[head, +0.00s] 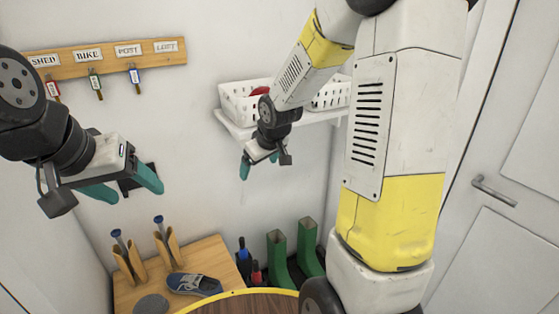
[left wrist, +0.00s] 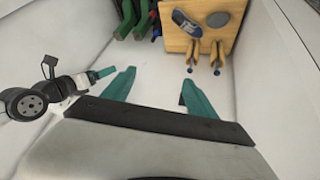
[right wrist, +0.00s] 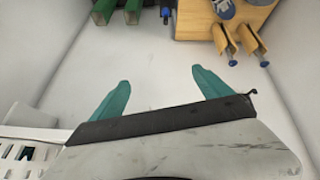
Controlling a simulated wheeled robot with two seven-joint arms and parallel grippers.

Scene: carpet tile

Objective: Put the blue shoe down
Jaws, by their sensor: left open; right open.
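The blue shoe (head: 194,284) rests on a wooden bench (head: 215,255) low in the head view, beside a grey rounded item. It also shows on the bench in the left wrist view (left wrist: 187,21) and partly, cut by the top edge, in the right wrist view (right wrist: 224,8). My left gripper (head: 124,192) is open and empty, raised above and to the left of the shoe. My right gripper (head: 259,168) is open and empty, high near the wall below the shelf. Neither gripper touches the shoe.
A grey rounded item (head: 152,304) and wooden holders with blue-topped pieces (head: 167,246) are on the bench. Green boots (head: 278,258) stand to its right. White baskets (head: 240,103) sit on a wall shelf (head: 235,129). A key rack (head: 108,58) hangs upper left. A round brown tabletop (head: 250,304) is in front.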

